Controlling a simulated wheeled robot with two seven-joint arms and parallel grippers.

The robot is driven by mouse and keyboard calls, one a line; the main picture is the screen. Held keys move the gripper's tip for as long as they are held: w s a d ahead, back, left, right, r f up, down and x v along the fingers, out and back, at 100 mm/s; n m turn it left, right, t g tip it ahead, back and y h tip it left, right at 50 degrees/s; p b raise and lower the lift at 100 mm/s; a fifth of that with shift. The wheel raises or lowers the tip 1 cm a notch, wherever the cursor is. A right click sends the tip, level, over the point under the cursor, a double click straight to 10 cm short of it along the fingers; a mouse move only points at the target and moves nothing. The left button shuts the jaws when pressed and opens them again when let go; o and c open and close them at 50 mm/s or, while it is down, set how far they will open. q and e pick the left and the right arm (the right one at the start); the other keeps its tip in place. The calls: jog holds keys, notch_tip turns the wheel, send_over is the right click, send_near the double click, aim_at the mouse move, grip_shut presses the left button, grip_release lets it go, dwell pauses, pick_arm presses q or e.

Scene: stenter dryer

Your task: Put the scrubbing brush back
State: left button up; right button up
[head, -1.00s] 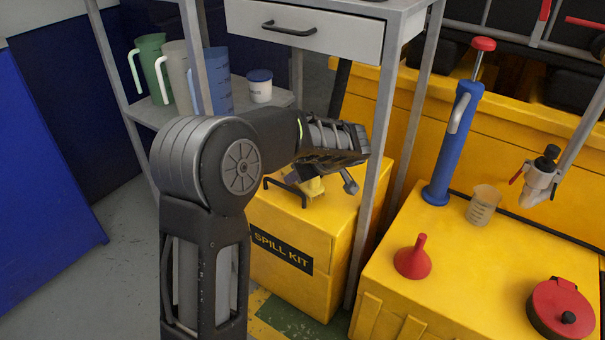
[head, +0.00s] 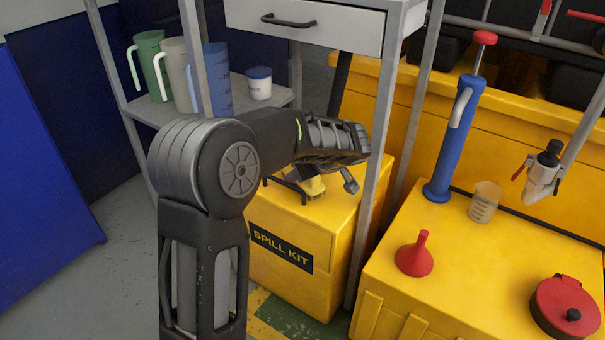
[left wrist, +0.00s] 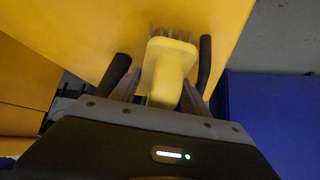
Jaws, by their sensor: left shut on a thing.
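The scrubbing brush (head: 313,187) is a yellow block just above or at the top of the yellow spill kit box (head: 310,240); most of it is hidden by my left arm and gripper in the head view. In the left wrist view, the brush (left wrist: 168,65) sits between the fingers of my left gripper (left wrist: 163,92), its bristles pointing away from the palm toward a yellow surface. My left gripper is shut on the brush. I cannot tell whether the bristles touch that surface. My right gripper is not in view.
A grey frame with a drawer (head: 305,35) stands over the box, its leg (head: 375,180) close to my gripper. Jugs (head: 172,75) stand on its shelf. At right, a yellow surface holds a red funnel (head: 415,255), blue pump (head: 452,140), beaker (head: 485,200) and red-lidded pot (head: 565,308).

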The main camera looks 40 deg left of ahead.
pick_arm(q)
jog(key=o, duration=1.4)
jog(key=shift+s+f, duration=0.3)
jog(key=shift+f, duration=0.3)
jog(key=shift+o, duration=0.7)
jog(key=shift+d+r, duration=0.1)
jog(key=shift+r, duration=0.1)
jog(key=p+v, duration=0.1)
jog(key=v, duration=0.2)
jog(key=p+v, duration=0.1)
jog(key=v, duration=0.3)
jog(key=shift+w+r+p, duration=0.2)
jog(key=shift+w+p, duration=0.05)
jog(key=shift+p, duration=0.05)
jog(key=shift+d+r, duration=0.2)
jog(key=shift+r, duration=0.15)
